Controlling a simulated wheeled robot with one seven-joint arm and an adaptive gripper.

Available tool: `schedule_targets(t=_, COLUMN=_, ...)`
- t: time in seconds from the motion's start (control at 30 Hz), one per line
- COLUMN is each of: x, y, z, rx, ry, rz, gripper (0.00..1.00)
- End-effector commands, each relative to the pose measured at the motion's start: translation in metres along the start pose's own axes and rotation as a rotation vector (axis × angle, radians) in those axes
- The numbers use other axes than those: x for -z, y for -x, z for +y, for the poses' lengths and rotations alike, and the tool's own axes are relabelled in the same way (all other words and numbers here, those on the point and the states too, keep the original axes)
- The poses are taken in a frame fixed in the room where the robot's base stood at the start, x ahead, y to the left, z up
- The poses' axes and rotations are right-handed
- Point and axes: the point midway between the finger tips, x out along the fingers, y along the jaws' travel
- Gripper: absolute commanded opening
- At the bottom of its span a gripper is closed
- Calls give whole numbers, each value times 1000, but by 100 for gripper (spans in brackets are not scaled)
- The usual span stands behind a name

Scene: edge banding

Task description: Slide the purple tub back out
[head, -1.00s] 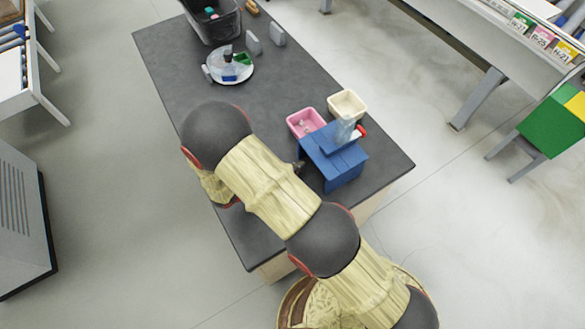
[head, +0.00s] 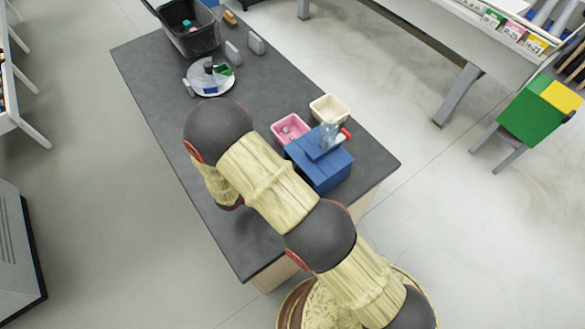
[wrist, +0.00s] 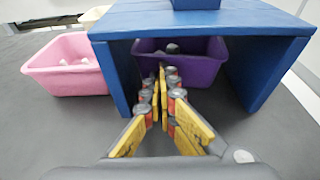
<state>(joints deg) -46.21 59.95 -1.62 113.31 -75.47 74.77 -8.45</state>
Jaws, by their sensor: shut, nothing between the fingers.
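The purple tub (wrist: 186,66) sits under a blue open-fronted stand (wrist: 110,75) in the wrist view. The stand's top and two side walls surround the tub, and its near side faces me. My gripper (wrist: 163,74) is shut and empty, its fingertips reaching in under the stand at the tub's near wall. I cannot tell whether they touch it. A small dark item shows inside the tub. In the head view the blue stand (head: 322,172) hides the tub, and my arm hides the gripper.
A pink tub (head: 291,130) with pale items stands left of the stand, with a cream tub (head: 329,108) behind. A clear bottle with a red cap (head: 329,135) is on the stand. A plate (head: 211,77) and a black bin (head: 192,38) are farther back.

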Motion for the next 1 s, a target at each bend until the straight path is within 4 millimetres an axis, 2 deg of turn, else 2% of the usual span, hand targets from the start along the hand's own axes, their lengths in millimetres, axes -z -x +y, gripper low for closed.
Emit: schedule_targets(t=1.0, x=-16, y=-53, z=0, rx=1, ry=0, rz=1, gripper=0)
